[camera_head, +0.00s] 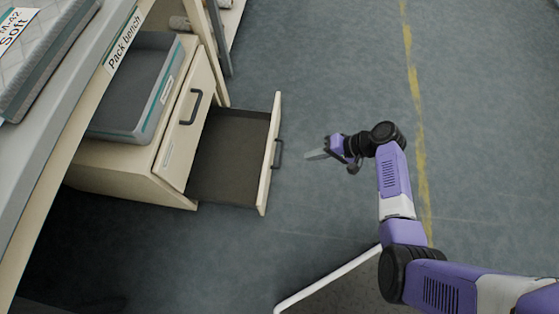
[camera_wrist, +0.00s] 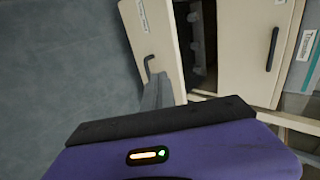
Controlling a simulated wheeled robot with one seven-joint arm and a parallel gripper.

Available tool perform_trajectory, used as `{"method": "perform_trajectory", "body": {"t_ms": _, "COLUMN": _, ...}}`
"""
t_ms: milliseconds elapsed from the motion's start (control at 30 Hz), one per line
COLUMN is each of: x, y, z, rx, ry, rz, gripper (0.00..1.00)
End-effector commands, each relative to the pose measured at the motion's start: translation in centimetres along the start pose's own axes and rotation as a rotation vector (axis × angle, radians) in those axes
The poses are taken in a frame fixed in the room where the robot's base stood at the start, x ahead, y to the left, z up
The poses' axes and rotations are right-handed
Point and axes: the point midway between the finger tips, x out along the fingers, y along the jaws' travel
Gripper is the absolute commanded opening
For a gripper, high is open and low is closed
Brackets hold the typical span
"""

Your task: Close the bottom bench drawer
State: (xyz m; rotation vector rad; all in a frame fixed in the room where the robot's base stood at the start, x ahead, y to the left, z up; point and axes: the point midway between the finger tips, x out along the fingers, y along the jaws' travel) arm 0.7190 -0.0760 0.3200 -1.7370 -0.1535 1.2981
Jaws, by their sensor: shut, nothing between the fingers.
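The bottom bench drawer (camera_head: 230,155) is pulled open in the head view, its dark inside empty. Its cream front (camera_head: 270,150) has a dark handle (camera_head: 279,153) facing right. In the wrist view the drawer front (camera_wrist: 153,42) and its handle (camera_wrist: 148,68) show at the upper middle. My gripper (camera_head: 308,156) is shut and empty, a short way to the right of the handle and pointing toward it. In the wrist view the fingers (camera_wrist: 157,90) overlap the drawer front's lower part; contact cannot be told there.
The pack bench cabinet (camera_head: 185,130) has a closed upper front with a handle. A grey tray (camera_head: 125,95) sits on the cabinet. The bench top (camera_head: 60,120) overhangs at left. The floor (camera_head: 320,60) to the right of the drawer is clear.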

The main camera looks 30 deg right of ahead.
Motion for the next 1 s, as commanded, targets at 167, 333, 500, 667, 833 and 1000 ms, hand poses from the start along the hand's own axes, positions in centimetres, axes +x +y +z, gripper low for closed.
{"method": "perform_trajectory", "body": {"t_ms": 167, "x": 1.2, "y": -0.2, "z": -0.3, "rx": 0.003, "ry": -0.013, "rz": -0.016, "gripper": 0.0}}
{"method": "perform_trajectory", "body": {"t_ms": 333, "x": 4.2, "y": -0.1, "z": -0.2, "rx": 0.002, "ry": -0.014, "rz": -0.015, "gripper": 0.0}}
{"method": "perform_trajectory", "body": {"t_ms": 500, "x": 7.6, "y": -0.1, "z": -0.2, "rx": 0.001, "ry": -0.013, "rz": -0.015, "gripper": 0.0}}
{"method": "perform_trajectory", "body": {"t_ms": 667, "x": 10.6, "y": -0.1, "z": -0.1, "rx": 0.001, "ry": -0.013, "rz": -0.013, "gripper": 0.0}}
{"method": "perform_trajectory", "body": {"t_ms": 833, "x": 12.1, "y": -2.1, "z": -0.2, "rx": -0.001, "ry": -0.011, "rz": -0.014, "gripper": 0.0}}
{"method": "perform_trajectory", "body": {"t_ms": 1000, "x": 12.8, "y": -3.0, "z": -0.2, "rx": 0.001, "ry": -0.009, "rz": -0.014, "gripper": 0.0}}
